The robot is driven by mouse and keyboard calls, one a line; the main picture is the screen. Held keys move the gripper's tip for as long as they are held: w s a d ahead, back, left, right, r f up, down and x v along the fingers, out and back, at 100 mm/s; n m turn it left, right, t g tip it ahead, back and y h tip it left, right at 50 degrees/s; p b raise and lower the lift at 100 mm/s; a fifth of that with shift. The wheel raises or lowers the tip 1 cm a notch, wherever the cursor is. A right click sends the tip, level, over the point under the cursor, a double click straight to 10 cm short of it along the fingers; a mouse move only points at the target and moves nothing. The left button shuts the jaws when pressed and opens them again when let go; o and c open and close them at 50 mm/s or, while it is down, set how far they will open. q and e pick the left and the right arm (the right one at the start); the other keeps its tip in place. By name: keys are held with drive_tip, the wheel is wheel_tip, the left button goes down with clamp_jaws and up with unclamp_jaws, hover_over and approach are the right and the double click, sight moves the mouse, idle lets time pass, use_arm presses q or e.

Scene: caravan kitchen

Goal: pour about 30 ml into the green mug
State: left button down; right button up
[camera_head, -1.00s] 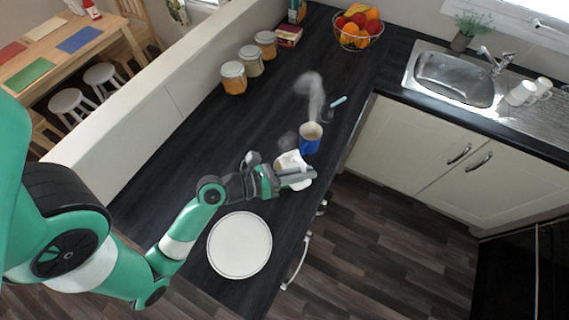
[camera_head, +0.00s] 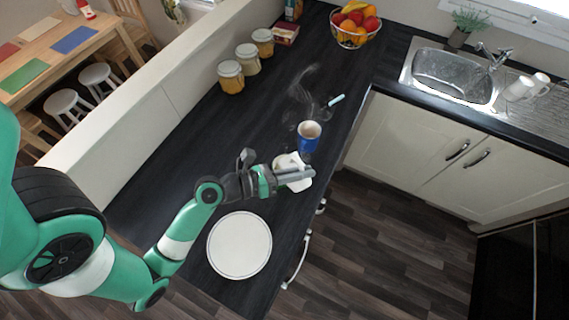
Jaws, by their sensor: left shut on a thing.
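My left gripper (camera_head: 290,177) is shut on a white vessel (camera_head: 291,160), perhaps a small jug, over the dark worktop; the fingers hide part of it. A blue mug (camera_head: 308,141) with a pale brown inside stands just beyond the vessel, close to it. Whether the two touch I cannot tell. Wisps of steam (camera_head: 303,93) hang above and behind the blue mug. I see no green mug in this view. My right gripper is not in view.
A white plate (camera_head: 240,246) lies in front of my left gripper. Several jars (camera_head: 231,77) stand along the left wall; a fruit bowl (camera_head: 356,27) is at the back.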

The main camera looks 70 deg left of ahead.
use_arm(q)
drive_tip(key=shift+d+r, duration=0.4)
drive_tip(key=shift+d, duration=0.4)
drive_tip(key=shift+d+r, duration=0.1)
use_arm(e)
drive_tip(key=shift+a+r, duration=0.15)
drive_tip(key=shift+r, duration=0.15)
use_arm(q)
drive_tip(key=shift+p, duration=0.3)
